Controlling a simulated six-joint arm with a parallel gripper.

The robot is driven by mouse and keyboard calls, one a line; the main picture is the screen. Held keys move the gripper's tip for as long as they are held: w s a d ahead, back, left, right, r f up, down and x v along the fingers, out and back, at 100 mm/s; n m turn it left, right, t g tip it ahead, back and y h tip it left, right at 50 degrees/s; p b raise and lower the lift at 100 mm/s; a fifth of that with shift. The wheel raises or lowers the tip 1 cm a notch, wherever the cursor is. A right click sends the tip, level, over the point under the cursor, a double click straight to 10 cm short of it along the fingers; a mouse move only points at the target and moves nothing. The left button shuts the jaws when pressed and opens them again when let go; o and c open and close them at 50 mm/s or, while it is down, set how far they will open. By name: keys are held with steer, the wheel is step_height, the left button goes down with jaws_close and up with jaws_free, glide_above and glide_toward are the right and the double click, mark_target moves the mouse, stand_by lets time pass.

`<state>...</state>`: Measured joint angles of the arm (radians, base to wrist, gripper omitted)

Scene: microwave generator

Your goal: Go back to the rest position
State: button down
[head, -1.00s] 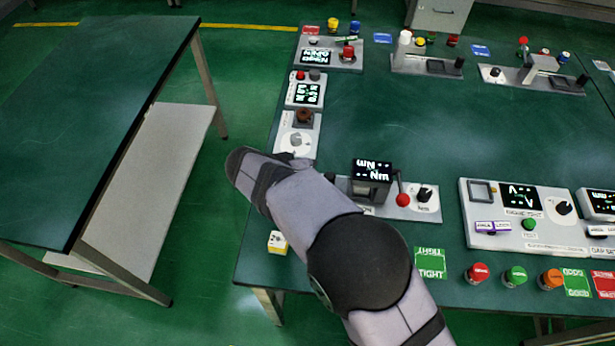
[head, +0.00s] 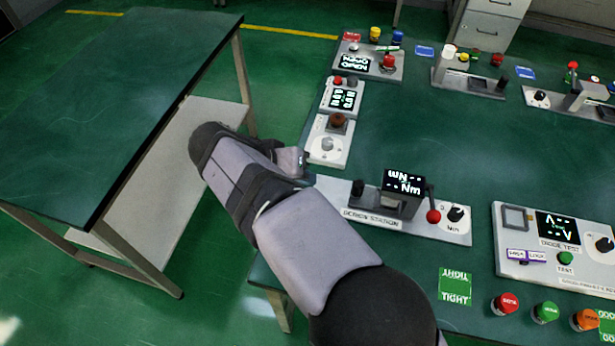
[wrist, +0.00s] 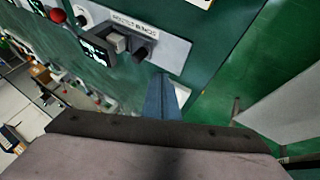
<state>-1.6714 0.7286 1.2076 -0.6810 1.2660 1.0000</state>
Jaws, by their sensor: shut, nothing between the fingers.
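My gripper shows in the wrist view (wrist: 161,97) as narrow blue-grey fingers, closed together and empty. In the head view, my arm reaches from the lower right up to the left, and its end is over the left edge of the green workbench (head: 400,270). The fingers are mostly hidden there behind my wrist.
A white panel with a brown knob (head: 338,120) stands just beyond my wrist. Another green table (head: 110,90) with a lower shelf is at the left, across a floor gap. A test panel (head: 540,268) and several coloured buttons lie at the right.

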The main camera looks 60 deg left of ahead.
steer(key=shift+w, duration=0.1)
steer(key=w+d+r+m+g, duration=0.2)
steer(key=w+d+m+g, duration=0.45)
steer(key=w+d, duration=1.55)
steer(key=d+f+m+p, duration=0.1)
steer(key=d+m+p, duration=0.15)
steer(key=d, duration=1.35)
steer(key=s+d+f+p, duration=0.1)
steer(key=s+d, duration=0.4)
steer(key=d, duration=0.3)
steer(key=s+d+f+m+h+p, duration=0.1)
steer(key=s+d+f+p, duration=0.1)
steer(key=s+d, duration=0.3)
steer(key=d+g, duration=0.1)
steer(key=d, duration=0.1)
steer(key=shift+d+f, duration=0.2)
steer(key=shift+d, duration=0.15)
